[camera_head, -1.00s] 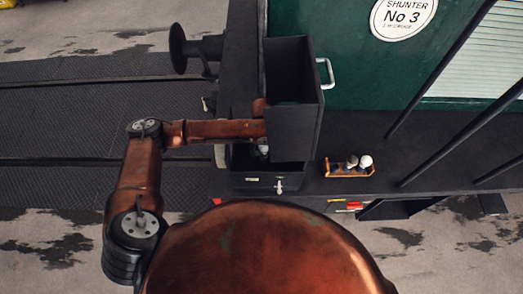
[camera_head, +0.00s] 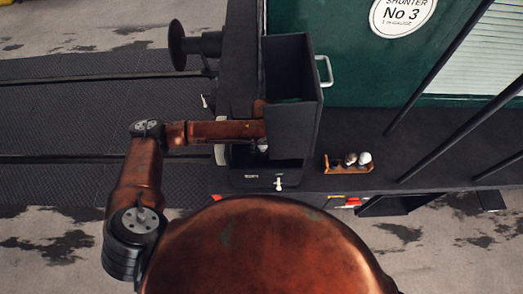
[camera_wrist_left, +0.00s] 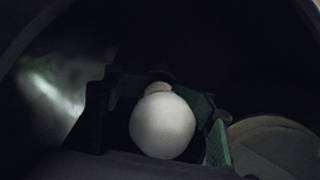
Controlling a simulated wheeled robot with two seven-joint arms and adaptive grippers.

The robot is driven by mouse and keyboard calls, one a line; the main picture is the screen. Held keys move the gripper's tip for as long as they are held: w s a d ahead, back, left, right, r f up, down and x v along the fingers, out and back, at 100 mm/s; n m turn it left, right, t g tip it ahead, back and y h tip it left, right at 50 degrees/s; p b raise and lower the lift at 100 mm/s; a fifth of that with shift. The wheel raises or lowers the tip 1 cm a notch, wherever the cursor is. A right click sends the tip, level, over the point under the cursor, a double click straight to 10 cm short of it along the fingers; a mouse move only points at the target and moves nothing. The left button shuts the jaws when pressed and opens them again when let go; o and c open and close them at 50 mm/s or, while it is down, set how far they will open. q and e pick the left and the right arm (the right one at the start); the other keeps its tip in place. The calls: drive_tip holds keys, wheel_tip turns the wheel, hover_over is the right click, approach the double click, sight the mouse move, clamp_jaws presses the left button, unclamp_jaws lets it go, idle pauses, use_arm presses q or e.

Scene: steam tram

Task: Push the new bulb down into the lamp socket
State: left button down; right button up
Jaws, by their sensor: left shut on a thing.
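The lamp is a black box-shaped housing (camera_head: 291,125) on the tram's dark ledge. My left arm reaches into it from the left, and the housing hides most of my left gripper in the head view. In the left wrist view, a round white bulb (camera_wrist_left: 162,126) sits between the dark green fingers of my left gripper (camera_wrist_left: 158,112), which is shut on it. The bulb's narrow neck points away from the camera into shadow. The socket is too dark to make out, so I cannot tell whether the neck touches it. My right gripper is not in view.
A small wooden tray (camera_head: 349,169) with a white bulb and darker items stands on the ledge right of the lamp. A black drawer-like base (camera_head: 255,180) lies under the lamp. Slanted dark rails (camera_head: 445,145) cross at right. Lamp walls closely surround my gripper.

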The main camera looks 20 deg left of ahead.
use_arm(q)
drive_tip(key=shift+s+f, duration=0.25)
drive_tip(key=shift+f, duration=0.3)
drive_tip(key=shift+w+f, duration=0.15)
drive_tip(key=shift+f, duration=0.65)
idle(0.3)
drive_tip(key=c, duration=1.4)
unclamp_jaws()
drive_tip(key=o, duration=1.2)
drive_tip(key=shift+w+r+p, duration=0.25)
drive_tip(key=shift+p, duration=0.05)
drive_tip(key=shift+c, duration=0.2)
drive_tip(key=shift+o, duration=0.4)
drive_tip(key=shift+o, duration=0.8)
drive_tip(key=shift+w, duration=0.1)
